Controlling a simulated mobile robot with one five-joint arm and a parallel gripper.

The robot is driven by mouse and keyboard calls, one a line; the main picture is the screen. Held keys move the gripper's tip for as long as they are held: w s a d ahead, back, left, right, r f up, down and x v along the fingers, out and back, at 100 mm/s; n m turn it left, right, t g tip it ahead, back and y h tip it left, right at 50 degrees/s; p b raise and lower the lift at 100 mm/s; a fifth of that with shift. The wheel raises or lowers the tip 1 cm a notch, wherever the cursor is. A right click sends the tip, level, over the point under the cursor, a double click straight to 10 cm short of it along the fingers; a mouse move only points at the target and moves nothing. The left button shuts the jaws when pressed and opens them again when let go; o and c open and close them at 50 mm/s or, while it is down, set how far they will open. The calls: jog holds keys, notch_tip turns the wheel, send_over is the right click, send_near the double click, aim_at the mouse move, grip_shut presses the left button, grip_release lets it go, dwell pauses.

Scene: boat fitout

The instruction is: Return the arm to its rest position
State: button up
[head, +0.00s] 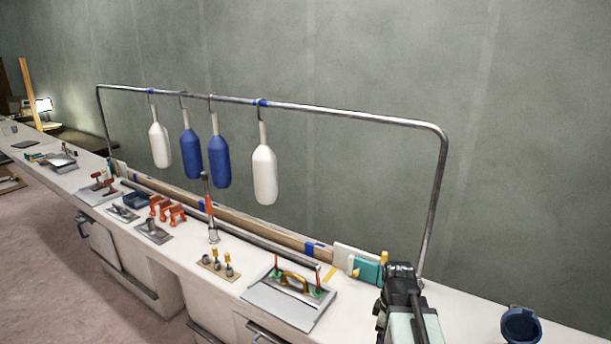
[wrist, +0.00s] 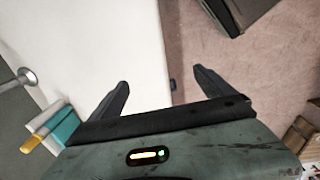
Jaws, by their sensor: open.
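My gripper shows in the wrist view (wrist: 163,90) with its two dark fingers spread apart and nothing between them. Below the fingers are the white counter's edge and the pinkish floor. In the head view my arm rises at the lower right, in front of the white counter (head: 355,320). The gripper's fingers cannot be made out clearly there.
A metal rail (head: 350,118) stands over the counter with white and blue fenders hanging from it. A teal block (head: 368,270) is close behind my arm. A blue cup (head: 520,325) stands to its right. A metal tray (head: 285,304) lies to its left.

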jog(key=s+a+f+m+b, duration=0.1)
jog(key=a+m, duration=0.9)
jog(key=m, duration=0.1)
jog(key=shift+s+a+f+g, duration=0.3)
jog(key=shift+s+a+f, duration=0.05)
jog(key=shift+f, duration=0.05)
jog(key=shift+d, duration=0.1)
jog(key=shift+c, duration=0.3)
dwell(0.4)
